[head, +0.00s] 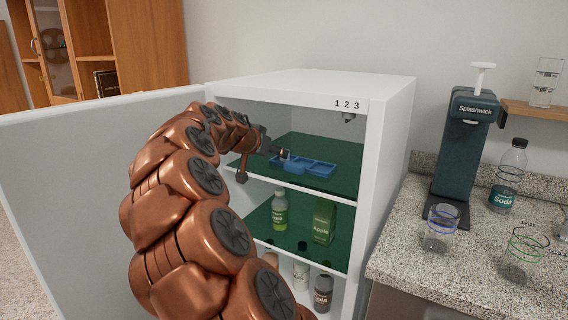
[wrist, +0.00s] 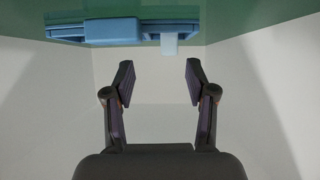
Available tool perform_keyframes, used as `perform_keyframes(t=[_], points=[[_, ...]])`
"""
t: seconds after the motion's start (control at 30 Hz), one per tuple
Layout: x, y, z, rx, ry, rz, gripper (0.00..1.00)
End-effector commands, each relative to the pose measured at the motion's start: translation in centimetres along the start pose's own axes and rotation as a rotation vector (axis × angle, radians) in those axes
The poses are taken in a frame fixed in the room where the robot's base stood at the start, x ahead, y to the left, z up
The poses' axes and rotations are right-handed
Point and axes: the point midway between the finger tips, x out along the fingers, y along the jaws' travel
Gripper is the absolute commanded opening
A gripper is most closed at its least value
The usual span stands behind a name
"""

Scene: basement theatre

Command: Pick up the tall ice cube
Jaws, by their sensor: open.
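A blue ice tray (head: 315,169) lies on the green top shelf inside the open white fridge. It also shows at the top of the wrist view (wrist: 112,31). A small pale block (wrist: 169,44), which looks like the tall ice cube, sticks out from the tray's edge there. I cannot make out the cube clearly in the head view. My gripper (head: 281,154) is inside the fridge at the tray's left end. In the wrist view my gripper (wrist: 159,80) is open and empty, its fingers apart from the pale block, which lines up with the gap between them.
The fridge door (head: 75,190) stands open on the left. Bottles and a green carton (head: 324,221) stand on the shelves below. On the right, the counter (head: 420,265) holds a soda dispenser (head: 464,150), a soda bottle (head: 508,180) and glasses.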

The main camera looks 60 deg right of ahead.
Motion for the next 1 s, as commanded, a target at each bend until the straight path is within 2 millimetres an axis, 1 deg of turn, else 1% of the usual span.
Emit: perform_keyframes(t=[0.03,0.2,0.4,0.67,0.83,1.0], points=[[0.7,-0.1,-0.2,0.009,0.013,0.0,0.56],[1.8,-0.4,-0.7,0.023,0.029,-0.002,0.56],[3.7,-0.5,-0.8,0.022,0.027,-0.002,0.56],[5.0,-0.8,-1.2,0.022,0.028,-0.003,0.56],[6.7,-1.3,-1.7,0.022,0.029,-0.004,0.56],[8.7,-1.2,-1.7,0.022,0.027,-0.002,0.56]])
